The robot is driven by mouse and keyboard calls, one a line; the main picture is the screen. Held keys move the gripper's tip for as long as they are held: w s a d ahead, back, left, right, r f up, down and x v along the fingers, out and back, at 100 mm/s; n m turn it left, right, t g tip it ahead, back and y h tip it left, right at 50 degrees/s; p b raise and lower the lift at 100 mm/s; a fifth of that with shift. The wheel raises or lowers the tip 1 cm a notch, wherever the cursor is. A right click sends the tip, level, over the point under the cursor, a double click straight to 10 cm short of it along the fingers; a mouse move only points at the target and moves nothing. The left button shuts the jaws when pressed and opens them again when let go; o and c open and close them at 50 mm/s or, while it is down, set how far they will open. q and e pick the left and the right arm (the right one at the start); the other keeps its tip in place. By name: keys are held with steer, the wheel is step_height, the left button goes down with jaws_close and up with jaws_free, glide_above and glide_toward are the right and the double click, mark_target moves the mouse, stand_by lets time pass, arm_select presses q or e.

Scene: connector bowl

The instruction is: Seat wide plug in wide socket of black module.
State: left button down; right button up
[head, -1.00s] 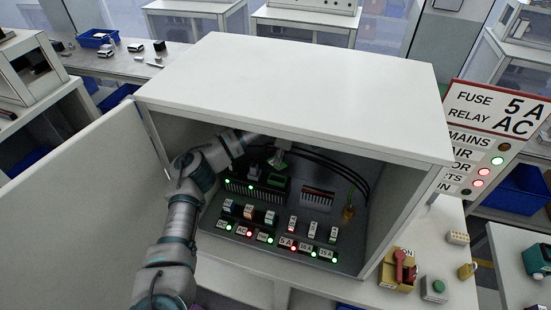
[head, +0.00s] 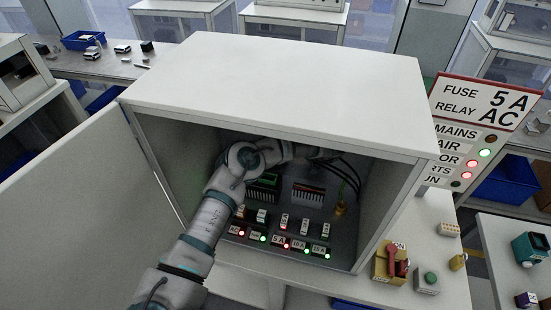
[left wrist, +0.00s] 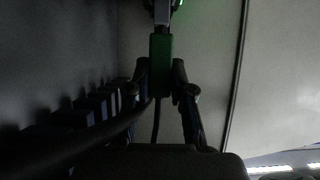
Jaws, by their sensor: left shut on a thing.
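My left arm reaches from the front left into the open white cabinet. In the head view my left gripper (head: 325,154) is small and dark near the cabinet's back, close to the black cables, and its fingers are hard to make out. In the left wrist view my left gripper (left wrist: 160,75) is shut on a green plug (left wrist: 160,58), with a dark cable trailing below it. The black module (head: 262,191) with green parts stands inside the cabinet, partly hidden behind my arm. I cannot tell which socket is the wide one. My right gripper is out of view.
A second block with a row of slots (head: 308,194) stands right of the module. A brass-coloured connector (head: 340,209) hangs on a cable. Fuses, relays and lit lamps fill the front of the floor. The cabinet door (head: 75,220) stands open at left.

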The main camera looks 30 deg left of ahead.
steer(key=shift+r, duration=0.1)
arm_select(q)
step_height(320, 180, down, 5)
steer(key=shift+d+r+b, duration=0.1)
steer(key=shift+r+b, duration=0.1)
steer(key=shift+b, duration=0.45)
steer(key=shift+f, duration=0.55)
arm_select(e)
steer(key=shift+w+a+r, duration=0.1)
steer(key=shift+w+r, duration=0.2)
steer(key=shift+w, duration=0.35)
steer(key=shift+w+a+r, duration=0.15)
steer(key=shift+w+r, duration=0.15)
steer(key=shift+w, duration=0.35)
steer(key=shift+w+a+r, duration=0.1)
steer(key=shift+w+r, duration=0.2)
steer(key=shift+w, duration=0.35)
arm_select(q)
steer(key=shift+s+p, duration=0.1)
steer(key=shift+p, duration=0.3)
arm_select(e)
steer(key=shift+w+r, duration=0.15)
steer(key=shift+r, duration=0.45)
arm_select(q)
steer(key=shift+f+b, duration=0.75)
steer(key=shift+f, duration=0.85)
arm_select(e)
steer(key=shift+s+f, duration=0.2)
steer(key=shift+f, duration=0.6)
